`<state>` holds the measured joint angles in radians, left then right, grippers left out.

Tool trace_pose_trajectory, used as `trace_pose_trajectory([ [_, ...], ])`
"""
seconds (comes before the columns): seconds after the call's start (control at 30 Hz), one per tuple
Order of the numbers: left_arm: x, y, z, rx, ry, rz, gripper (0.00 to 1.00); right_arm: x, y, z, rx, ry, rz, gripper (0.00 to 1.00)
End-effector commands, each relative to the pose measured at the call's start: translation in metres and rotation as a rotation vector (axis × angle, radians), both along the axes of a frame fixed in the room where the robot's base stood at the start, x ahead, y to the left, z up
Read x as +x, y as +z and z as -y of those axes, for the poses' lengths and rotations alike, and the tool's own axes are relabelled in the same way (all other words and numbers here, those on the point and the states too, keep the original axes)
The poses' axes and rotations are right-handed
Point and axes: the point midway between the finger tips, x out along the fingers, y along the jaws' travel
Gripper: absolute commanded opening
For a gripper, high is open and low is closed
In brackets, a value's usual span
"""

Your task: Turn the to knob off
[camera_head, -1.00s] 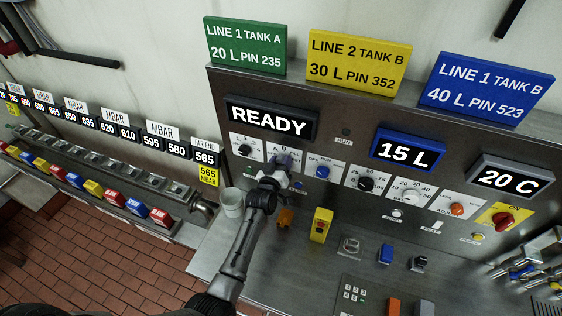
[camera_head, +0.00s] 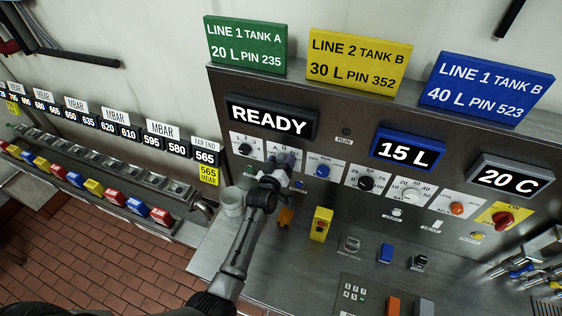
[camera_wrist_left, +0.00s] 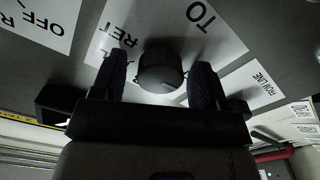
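The to knob (camera_wrist_left: 160,68) is dark and round in the left wrist view. It stands on a white label plate (camera_wrist_left: 215,40) whose upside-down lettering includes "TO". My left gripper (camera_wrist_left: 160,88) is open, with one finger on each side of the knob. A narrow gap shows between each finger and the knob. In the head view my left gripper (camera_head: 281,164) reaches the second plate from the left, under the READY display (camera_head: 268,118), and mostly hides the knob there. Which way the knob points is not clear. My right gripper is not in view.
A black knob (camera_head: 245,149) is close on the left, and a blue knob (camera_head: 322,171) close on the right. More knobs follow, up to a red one (camera_head: 503,219) on yellow. A yellow box (camera_head: 321,223) and a white cup (camera_head: 231,202) stand below the panel.

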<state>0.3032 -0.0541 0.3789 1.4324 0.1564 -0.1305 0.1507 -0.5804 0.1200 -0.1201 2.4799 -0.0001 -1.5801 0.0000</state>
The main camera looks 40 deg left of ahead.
Motion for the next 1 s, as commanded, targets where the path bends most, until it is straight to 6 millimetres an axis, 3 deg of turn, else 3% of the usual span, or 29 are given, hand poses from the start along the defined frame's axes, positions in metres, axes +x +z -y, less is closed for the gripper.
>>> trace_pose_trajectory([
  [0.37, -0.006, -0.001, 0.002, 0.001, 0.000, 0.000, 0.69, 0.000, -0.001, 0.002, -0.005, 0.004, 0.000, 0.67],
  [1.0, -0.110, -0.002, 0.038, 0.000, 0.000, -0.001, 0.69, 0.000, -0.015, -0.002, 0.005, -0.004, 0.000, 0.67],
])
